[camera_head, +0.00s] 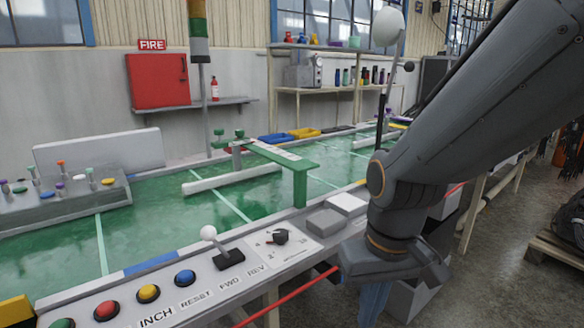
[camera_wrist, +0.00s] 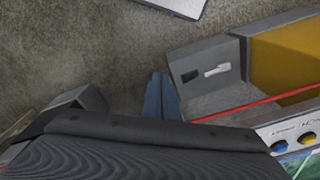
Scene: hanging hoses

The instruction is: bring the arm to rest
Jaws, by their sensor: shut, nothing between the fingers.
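My arm comes in from the upper right of the head view and bends down in front of the machine's front edge. My gripper (camera_head: 374,304) points down at the bottom of the head view, its tips cut off by the frame. In the wrist view its bluish fingers (camera_wrist: 160,98) are together and empty, above the concrete floor. The gripper is beside the control panel (camera_head: 205,282), to its right, and holds nothing.
A red line (camera_head: 300,293) runs along the machine's front, close to the gripper. The panel carries coloured buttons, a white-knobbed lever (camera_head: 210,235) and a black knob (camera_head: 281,236). A grey box with a white handle (camera_wrist: 217,70) stands near the fingers. Open floor (camera_wrist: 90,50) lies beyond.

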